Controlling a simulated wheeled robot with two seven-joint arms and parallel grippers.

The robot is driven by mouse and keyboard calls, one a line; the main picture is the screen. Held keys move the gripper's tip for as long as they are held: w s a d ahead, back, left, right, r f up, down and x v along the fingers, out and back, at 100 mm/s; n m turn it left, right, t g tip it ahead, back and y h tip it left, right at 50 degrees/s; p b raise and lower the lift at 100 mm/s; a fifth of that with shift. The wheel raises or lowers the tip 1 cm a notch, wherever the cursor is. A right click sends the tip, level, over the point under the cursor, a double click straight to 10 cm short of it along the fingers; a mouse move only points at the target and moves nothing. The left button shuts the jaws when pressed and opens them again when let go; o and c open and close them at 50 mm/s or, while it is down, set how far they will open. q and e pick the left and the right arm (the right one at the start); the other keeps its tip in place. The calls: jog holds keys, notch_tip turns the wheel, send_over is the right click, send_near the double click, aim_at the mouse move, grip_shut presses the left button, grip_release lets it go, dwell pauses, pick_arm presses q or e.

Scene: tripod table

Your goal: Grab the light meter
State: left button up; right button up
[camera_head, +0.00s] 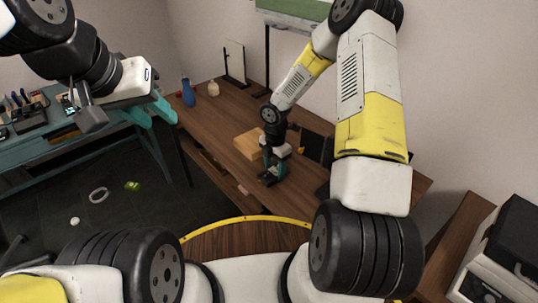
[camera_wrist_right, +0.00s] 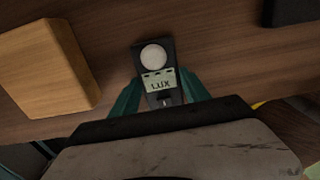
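The light meter (camera_wrist_right: 158,80) is a small dark device with a round white dome and a pale "LUX" panel. It lies on the brown wooden table (camera_head: 215,122). In the head view it is a small dark shape (camera_head: 266,180) below my right gripper (camera_head: 273,170). In the right wrist view the teal fingers of that gripper (camera_wrist_right: 158,88) are spread on either side of the meter's lower part, with small gaps visible. The meter's lower end is partly hidden by the gripper body. My left gripper (camera_head: 160,115) is raised at the left, open and empty, away from the meter.
A light wooden block (camera_wrist_right: 48,65) lies left of the meter, also seen in the head view (camera_head: 249,144). A dark box (camera_head: 316,146) is to the right. A blue bottle (camera_head: 188,92) stands at the table's far left. A teal workbench (camera_head: 75,132) is at left.

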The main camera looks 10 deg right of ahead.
jog(key=c, duration=0.7)
jog(key=shift+r, duration=0.1)
